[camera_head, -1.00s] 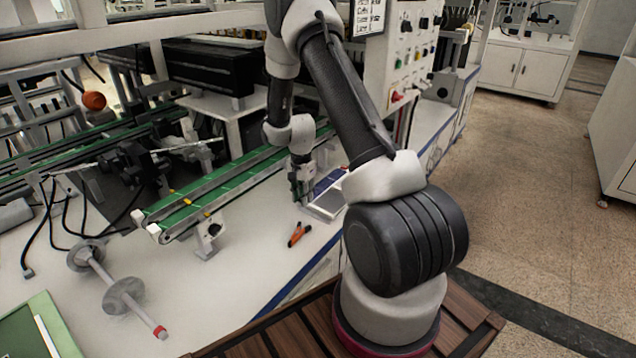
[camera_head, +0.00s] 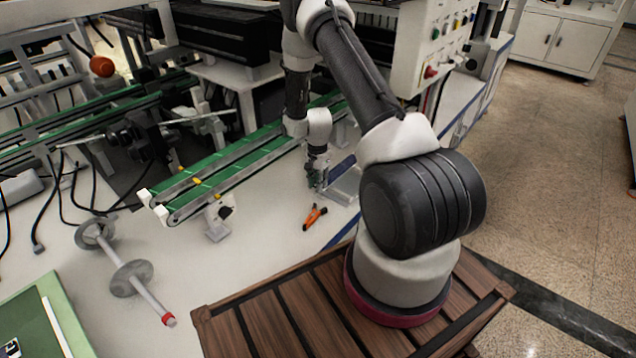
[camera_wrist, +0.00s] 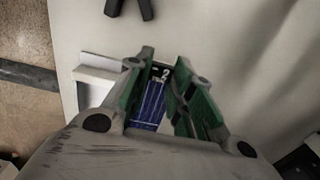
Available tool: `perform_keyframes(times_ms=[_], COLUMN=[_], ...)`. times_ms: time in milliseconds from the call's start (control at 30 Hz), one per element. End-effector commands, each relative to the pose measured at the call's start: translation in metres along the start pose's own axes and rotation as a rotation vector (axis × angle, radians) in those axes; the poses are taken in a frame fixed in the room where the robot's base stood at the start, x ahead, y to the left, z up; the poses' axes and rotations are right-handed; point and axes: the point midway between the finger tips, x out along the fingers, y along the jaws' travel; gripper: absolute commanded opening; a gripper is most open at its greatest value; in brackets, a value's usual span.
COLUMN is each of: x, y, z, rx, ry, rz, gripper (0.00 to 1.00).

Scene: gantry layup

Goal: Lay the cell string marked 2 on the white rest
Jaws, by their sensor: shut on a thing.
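My gripper (camera_head: 317,184) is low over the white bench. In the wrist view its green-lined fingers (camera_wrist: 160,82) are shut on the cell string (camera_wrist: 148,104), a dark blue strip with pale lines and a "2" on its black end. The white rest (camera_head: 347,184) is a pale block just right of my gripper in the head view. In the wrist view a white ledge, apparently the rest (camera_wrist: 95,75), lies beside and partly behind the left finger. I cannot tell whether the string touches it. The near end of the string is hidden by my gripper.
Orange-handled pliers (camera_head: 314,217) lie on the bench just in front of my gripper. A green-belt conveyor (camera_head: 235,172) runs to the left. A grey spindle with two discs (camera_head: 125,275) and a green tray (camera_head: 58,305) are at lower left. A control panel (camera_head: 432,45) stands behind.

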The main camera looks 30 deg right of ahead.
Motion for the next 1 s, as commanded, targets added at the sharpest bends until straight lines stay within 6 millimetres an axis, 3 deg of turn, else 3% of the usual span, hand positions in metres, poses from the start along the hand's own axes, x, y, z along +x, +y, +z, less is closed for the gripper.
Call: perform_keyframes(times_ms=[600,633,700,1000], x=[0.015,0.014,0.014,0.013], y=[0.0,-0.001,0.0,0.0], z=[0.0,0.0,0.0,0.0], rx=[0.0,0.0,0.0,0.0], ry=[0.0,0.0,0.0,0.0], rz=[-0.001,-0.001,-0.001,-0.001], gripper=[0.0,0.28,0.41,0.44])
